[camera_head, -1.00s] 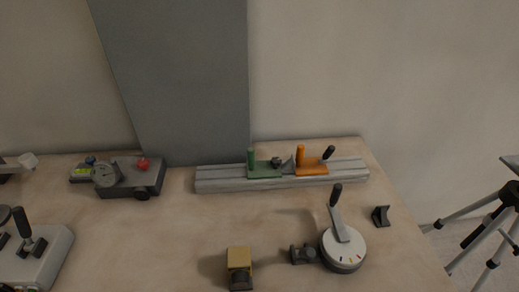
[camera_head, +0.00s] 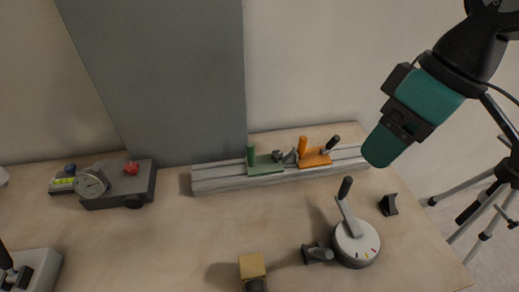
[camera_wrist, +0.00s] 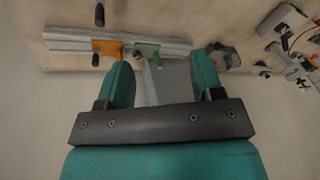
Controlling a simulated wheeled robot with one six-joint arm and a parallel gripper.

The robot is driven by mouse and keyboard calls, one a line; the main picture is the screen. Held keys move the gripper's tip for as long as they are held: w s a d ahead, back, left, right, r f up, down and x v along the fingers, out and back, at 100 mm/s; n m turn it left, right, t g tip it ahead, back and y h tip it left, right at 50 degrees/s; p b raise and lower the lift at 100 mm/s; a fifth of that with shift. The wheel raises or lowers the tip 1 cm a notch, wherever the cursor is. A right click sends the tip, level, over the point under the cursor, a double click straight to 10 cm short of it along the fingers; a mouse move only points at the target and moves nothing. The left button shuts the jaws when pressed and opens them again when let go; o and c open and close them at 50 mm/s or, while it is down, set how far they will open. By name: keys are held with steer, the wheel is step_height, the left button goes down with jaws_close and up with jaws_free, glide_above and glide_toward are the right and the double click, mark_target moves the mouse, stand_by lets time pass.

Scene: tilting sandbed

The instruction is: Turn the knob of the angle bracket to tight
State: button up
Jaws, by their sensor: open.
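I cannot tell for sure which part is the angle bracket. A small dark angled piece (camera_head: 388,205) stands at the right of the table, with no knob visible on it. Another dark piece with a rounded grey end (camera_head: 318,253) lies just left of the white dial. My gripper (camera_head: 381,150) hangs in the upper right of the head view, above the table's right end and apart from everything. In the wrist view my gripper (camera_wrist: 161,62) has its two teal fingers spread, with nothing held between them.
A grey rail (camera_head: 220,180) carries a green slider (camera_head: 265,165) and an orange slider (camera_head: 314,158). A white dial with an upright lever (camera_head: 356,244) stands front right. A yellow block (camera_head: 252,266) is at the front. A gauge box (camera_head: 117,183) stands left. A tripod (camera_head: 480,200) is beyond the table.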

steer(key=w+a+f+n+h+b, duration=0.1)
steer(key=w+a+f+n, duration=0.2)
steer(key=w, duration=0.5)
steer(key=w+a+n+h+b, duration=0.1)
steer(key=w+a+n, duration=0.1)
steer(key=w+a, duration=0.35)
steer(key=n+h, duration=0.1)
steer(key=n, duration=0.3)
glide_above(278, 153)
step_height(278, 153, down, 6)
step_height(278, 153, down, 16)
steer(key=shift+s+f+p, duration=0.1)
steer(key=shift+f+p, duration=0.15)
steer(key=shift+p, duration=0.5)
